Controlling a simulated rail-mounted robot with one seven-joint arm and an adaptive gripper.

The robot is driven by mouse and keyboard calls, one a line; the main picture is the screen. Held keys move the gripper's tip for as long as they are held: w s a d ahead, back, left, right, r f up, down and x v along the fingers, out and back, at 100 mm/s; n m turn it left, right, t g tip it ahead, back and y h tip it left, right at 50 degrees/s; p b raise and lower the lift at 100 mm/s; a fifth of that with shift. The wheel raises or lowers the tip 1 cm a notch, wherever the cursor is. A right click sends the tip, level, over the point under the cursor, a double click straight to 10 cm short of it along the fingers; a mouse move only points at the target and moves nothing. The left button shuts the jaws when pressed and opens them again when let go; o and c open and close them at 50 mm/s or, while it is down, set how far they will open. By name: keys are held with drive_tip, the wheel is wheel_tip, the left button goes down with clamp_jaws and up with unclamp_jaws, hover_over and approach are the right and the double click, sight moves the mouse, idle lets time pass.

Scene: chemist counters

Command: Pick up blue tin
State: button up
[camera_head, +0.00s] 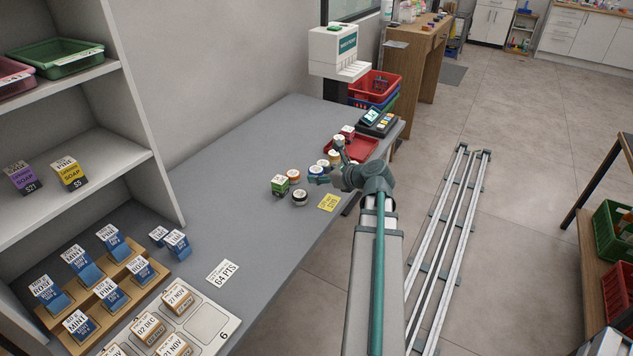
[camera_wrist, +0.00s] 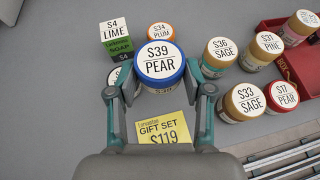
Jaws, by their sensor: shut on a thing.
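The blue tin (camera_wrist: 160,63) has a blue rim and a white lid reading S39 PEAR. It sits upright between the two fingers of my gripper (camera_wrist: 160,88) in the wrist view, one finger on each side. My gripper is shut on it. Its lid looks larger than the neighbouring lids, so it is nearer the wrist camera; a gap beneath it cannot be seen. In the head view the blue tin (camera_head: 316,171) shows small beside my gripper (camera_head: 328,178), over the grey counter. Its lower body is mostly hidden.
Close around stand a green LIME soap box (camera_wrist: 117,42), an orange PLUM tin (camera_wrist: 160,33), gold SAGE tins (camera_wrist: 219,53) and a red PEAR tin (camera_wrist: 283,95). A yellow gift-set card (camera_wrist: 163,129) lies in front. A red tray (camera_head: 367,147) is behind.

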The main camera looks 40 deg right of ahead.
drive_tip(key=s+a+r+b, duration=0.2)
drive_tip(key=s+r+b, duration=0.3)
drive_tip(key=s+b, duration=0.4)
drive_tip(key=shift+s+a+r+b, duration=0.35)
drive_tip(key=shift+s+a, duration=0.05)
drive_tip(key=shift+s, duration=0.15)
